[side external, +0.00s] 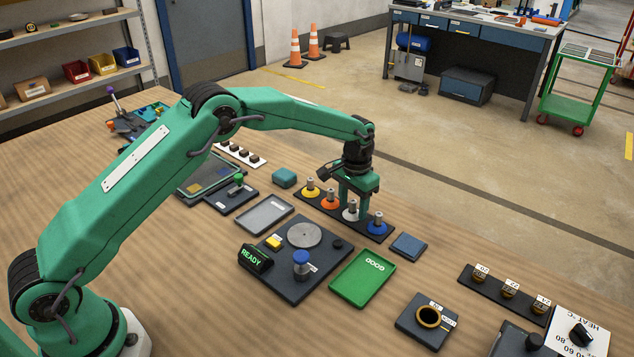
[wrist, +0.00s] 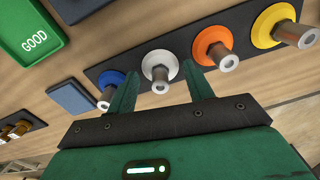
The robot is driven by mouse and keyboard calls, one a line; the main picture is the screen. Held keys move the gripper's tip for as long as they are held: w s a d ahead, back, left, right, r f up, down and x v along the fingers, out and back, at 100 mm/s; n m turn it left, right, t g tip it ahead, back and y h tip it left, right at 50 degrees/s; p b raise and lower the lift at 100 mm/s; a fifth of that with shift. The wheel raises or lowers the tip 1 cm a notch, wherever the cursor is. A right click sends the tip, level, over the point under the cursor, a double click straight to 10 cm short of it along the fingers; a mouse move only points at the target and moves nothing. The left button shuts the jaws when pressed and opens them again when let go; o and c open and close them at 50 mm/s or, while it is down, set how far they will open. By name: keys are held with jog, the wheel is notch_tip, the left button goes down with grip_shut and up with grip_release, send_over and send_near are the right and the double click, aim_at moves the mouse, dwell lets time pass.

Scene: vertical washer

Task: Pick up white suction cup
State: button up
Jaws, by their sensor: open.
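The white suction cup (wrist: 160,66) stands on a dark rack strip between the blue cup (wrist: 109,83) and the orange cup (wrist: 212,42) in the wrist view. In the side view the white suction cup (side external: 351,212) is partly covered by my gripper. My gripper (wrist: 160,88) is open, with one green finger on each side of the white cup's metal stem, apart from it in the wrist view. In the side view my gripper (side external: 352,205) points down over the rack at the white cup. Whether the fingers touch the stem cannot be told.
A yellow cup (side external: 311,191) stands at the rack's left end. A blue pad (side external: 408,245) lies right of the rack (side external: 385,230). A green GOOD tray (side external: 363,279) and a dark plate with a round disc (side external: 304,235) lie in front. A teal block (side external: 284,178) lies to the left.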

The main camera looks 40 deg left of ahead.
aim_at(354, 203)
jog(key=shift+f, duration=0.35)
jog(key=c, duration=0.6)
jog(key=shift+r, duration=0.15)
jog(key=shift+c, duration=0.2)
jog(key=shift+r, duration=0.6)
jog(key=r, duration=0.3)
jog(key=shift+s+d, duration=0.2)
jog(key=shift+d, duration=0.1)
jog(key=s+d+r, duration=0.6)
jog(key=s+d, duration=0.1)
jog(key=d, duration=0.1)
jog(key=shift+d+r, duration=0.15)
jog(key=shift+r, duration=0.15)
jog(key=shift+s, duration=0.1)
